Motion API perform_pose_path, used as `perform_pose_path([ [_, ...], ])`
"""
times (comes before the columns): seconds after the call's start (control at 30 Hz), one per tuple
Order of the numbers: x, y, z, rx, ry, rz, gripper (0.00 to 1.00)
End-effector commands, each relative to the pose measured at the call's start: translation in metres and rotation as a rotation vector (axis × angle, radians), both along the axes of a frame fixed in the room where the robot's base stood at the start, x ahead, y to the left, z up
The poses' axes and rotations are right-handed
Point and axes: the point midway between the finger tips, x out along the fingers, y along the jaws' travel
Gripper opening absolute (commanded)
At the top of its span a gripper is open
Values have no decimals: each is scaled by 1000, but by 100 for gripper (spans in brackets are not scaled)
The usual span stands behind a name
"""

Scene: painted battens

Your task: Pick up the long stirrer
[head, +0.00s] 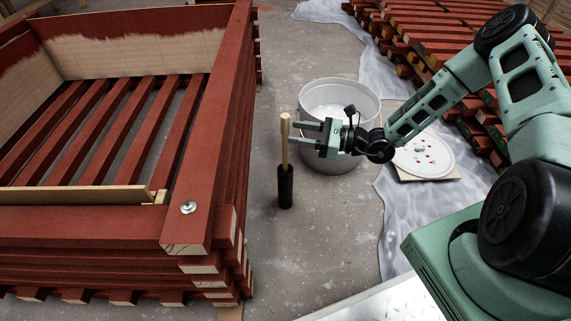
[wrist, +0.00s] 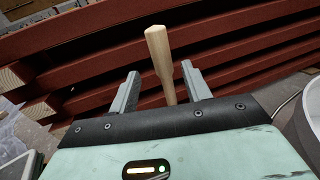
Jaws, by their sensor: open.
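A pale wooden shaft (head: 284,140) stands upright on the floor, its lower part a thick black cylinder (head: 285,187). It is the only long stick-like thing I can make out. I cannot tell whether the black part is a sleeve, a holder or part of the tool. My gripper (head: 292,134) is open and level, its fingers pointing left at the upper shaft. In the wrist view my gripper (wrist: 160,72) has the shaft (wrist: 161,62) showing between its two fingers, with gaps at both sides. The black lower part is hidden there.
A stack of red battens (head: 206,130) forms a frame left of the shaft; a small metal disc (head: 188,207) lies on it. A white bucket (head: 341,90) stands behind my gripper. A white lid (head: 424,157) lies to the right. Floor in front of the shaft is clear.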

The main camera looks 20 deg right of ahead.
Motion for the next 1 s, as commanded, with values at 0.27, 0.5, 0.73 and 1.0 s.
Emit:
perform_pose_path([
  [0.27,11,15,-2,-2,-1,1,48],
  [0.5,29,38,-4,-2,-2,3,48],
  [0.73,39,52,0,-1,0,0,48],
  [1.0,39,52,1,-1,1,0,28],
])
